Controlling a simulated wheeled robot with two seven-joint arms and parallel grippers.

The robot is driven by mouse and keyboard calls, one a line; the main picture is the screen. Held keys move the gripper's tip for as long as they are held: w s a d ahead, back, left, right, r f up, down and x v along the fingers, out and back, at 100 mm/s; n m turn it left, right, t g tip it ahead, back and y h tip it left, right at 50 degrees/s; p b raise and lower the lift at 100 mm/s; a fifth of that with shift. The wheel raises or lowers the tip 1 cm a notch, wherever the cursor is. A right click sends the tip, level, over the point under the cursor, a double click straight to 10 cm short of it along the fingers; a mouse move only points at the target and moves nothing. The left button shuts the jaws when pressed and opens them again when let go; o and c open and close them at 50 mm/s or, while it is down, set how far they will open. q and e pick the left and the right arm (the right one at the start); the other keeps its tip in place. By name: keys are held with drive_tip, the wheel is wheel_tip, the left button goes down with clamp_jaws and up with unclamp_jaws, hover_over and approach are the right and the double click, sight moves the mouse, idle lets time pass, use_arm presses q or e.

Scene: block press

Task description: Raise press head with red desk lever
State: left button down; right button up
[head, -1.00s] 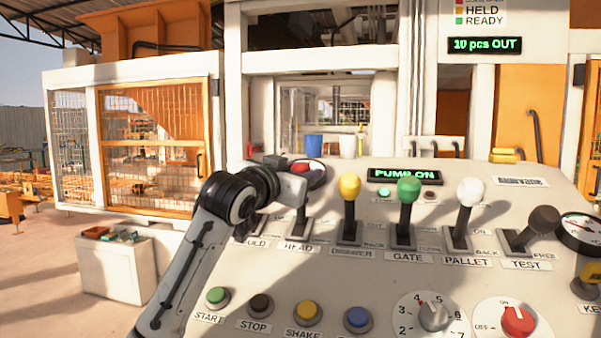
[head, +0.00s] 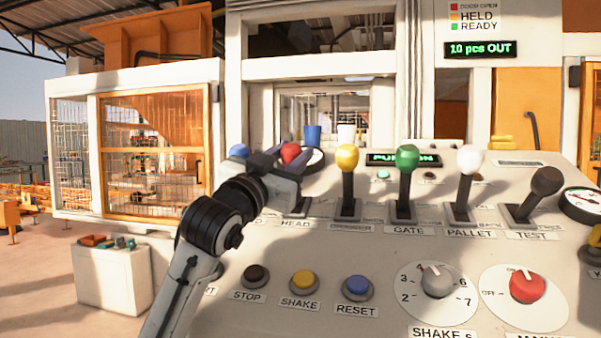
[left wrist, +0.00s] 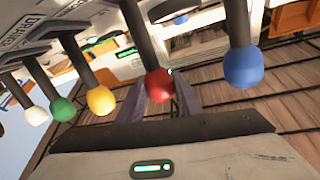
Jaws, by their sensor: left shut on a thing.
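The red lever (head: 290,153) stands on the desk above the HEAD label, between the blue lever and the yellow lever (head: 346,158). My left gripper (head: 286,160) is at its knob. In the left wrist view the red knob (left wrist: 158,85) sits between the two fingers (left wrist: 158,97), and the gripper is shut on it. Part of the lever's shaft and base is hidden by my gripper in the head view. The press head cannot be made out clearly through the machine opening. My right gripper is not in view.
The blue lever (head: 238,152) is close on the left of my gripper. Green (head: 407,156), white (head: 470,160) and dark (head: 546,180) levers stand to the right. Push buttons such as RESET (head: 357,287) and a red rotary switch (head: 527,285) lie nearer. An orange mesh door (head: 155,150) stands behind.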

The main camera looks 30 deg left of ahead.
use_arm(q)
drive_tip(key=shift+s+f, duration=0.15)
drive_tip(key=c, duration=1.3)
unclamp_jaws()
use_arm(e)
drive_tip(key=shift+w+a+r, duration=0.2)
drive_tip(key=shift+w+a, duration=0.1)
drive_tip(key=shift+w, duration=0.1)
use_arm(q)
drive_tip(key=shift+s, duration=0.1)
drive_tip(key=shift+s+d+f, duration=0.1)
drive_tip(key=shift+s+f, duration=0.05)
drive_tip(key=shift+s, duration=0.05)
drive_tip(key=b+v, duration=0.2)
drive_tip(key=v, duration=0.7)
drive_tip(key=shift+s+f, duration=0.2)
drive_tip(key=shift+s, duration=0.1)
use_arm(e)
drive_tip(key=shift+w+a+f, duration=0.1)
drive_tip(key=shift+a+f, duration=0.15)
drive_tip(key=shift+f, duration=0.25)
